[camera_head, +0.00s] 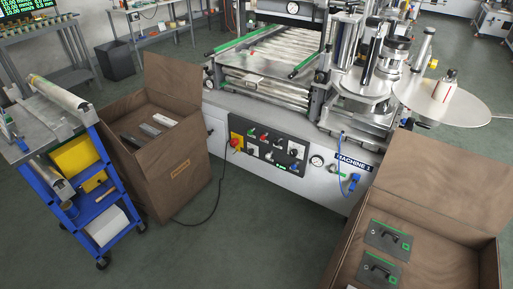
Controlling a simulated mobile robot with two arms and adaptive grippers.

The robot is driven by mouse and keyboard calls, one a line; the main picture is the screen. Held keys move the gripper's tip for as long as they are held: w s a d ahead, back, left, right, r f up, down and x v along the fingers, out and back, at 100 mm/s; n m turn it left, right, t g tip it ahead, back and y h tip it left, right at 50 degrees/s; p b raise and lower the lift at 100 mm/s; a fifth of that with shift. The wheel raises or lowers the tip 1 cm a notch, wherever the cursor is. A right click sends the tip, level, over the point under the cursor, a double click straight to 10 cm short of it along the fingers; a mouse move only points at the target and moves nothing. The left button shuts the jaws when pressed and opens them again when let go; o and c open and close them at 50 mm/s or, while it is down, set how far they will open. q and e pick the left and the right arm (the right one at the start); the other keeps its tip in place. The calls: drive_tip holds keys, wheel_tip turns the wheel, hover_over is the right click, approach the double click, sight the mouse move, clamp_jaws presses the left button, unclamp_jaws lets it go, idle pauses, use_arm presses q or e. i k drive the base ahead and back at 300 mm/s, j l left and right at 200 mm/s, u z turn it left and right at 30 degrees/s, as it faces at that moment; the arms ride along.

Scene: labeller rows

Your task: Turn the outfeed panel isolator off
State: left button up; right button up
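The labelling machine (300,172) stands in the middle of the view. A dark control panel (277,166) is on its front. A red knob on a yellow plate (236,142), which looks like an isolator switch, is at the panel's left end. Its handle position is too small to read. Several small buttons and knobs, some red and green, and a dark selector on a pale plate (294,153) sit along the panel. I cannot read any label that says outfeed. Neither of my grippers is in view.
A brown open crate (165,181) stands left of the panel, with a blue trolley (107,205) beside it. Another brown crate (440,184) with dark green-edged cases stands at the front right. A black cable lies on the floor. The floor before the panel is clear.

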sight(235, 142)
drive_tip(key=i+j+u, duration=0.15)
drive_tip(key=i+j, duration=0.2)
drive_tip(key=i+j+u, duration=0.15)
drive_tip(key=i, duration=0.4)
drive_tip(key=i+j+u, duration=0.2)
drive_tip(key=i+j, duration=0.15)
drive_tip(key=i, duration=0.15)
drive_tip(key=i+j+u, duration=0.15)
drive_tip(key=i, duration=0.35)
